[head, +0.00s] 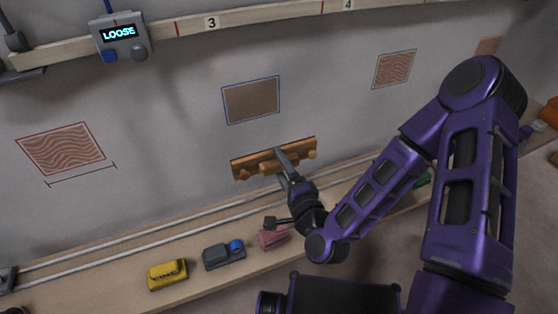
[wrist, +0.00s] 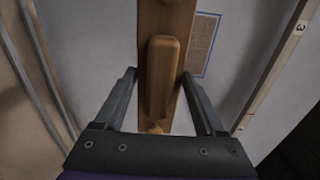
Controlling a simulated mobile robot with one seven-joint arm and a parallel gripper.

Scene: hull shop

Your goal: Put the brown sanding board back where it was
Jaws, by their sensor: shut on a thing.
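The brown sanding board (head: 246,167) is a long wooden board with knobs and a handle. It lies near the grey wall, above the shelf and below a blue-outlined brown patch (head: 251,100). I cannot tell whether it touches the wall. My gripper (head: 284,160) is shut on it near its middle. In the wrist view, the board (wrist: 181,22) runs up the picture, with its raised handle between the two fingers of my gripper (wrist: 162,85). Part of the board is hidden behind the gripper in the head view.
The wooden shelf (head: 120,279) carries two pale rails, a yellow block (head: 167,274), a grey block with a blue knob (head: 223,256) and a pink block (head: 272,238). Wavy red patches (head: 61,149) mark the wall. A display (head: 120,36) on the numbered upper rail reads "LOOSE".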

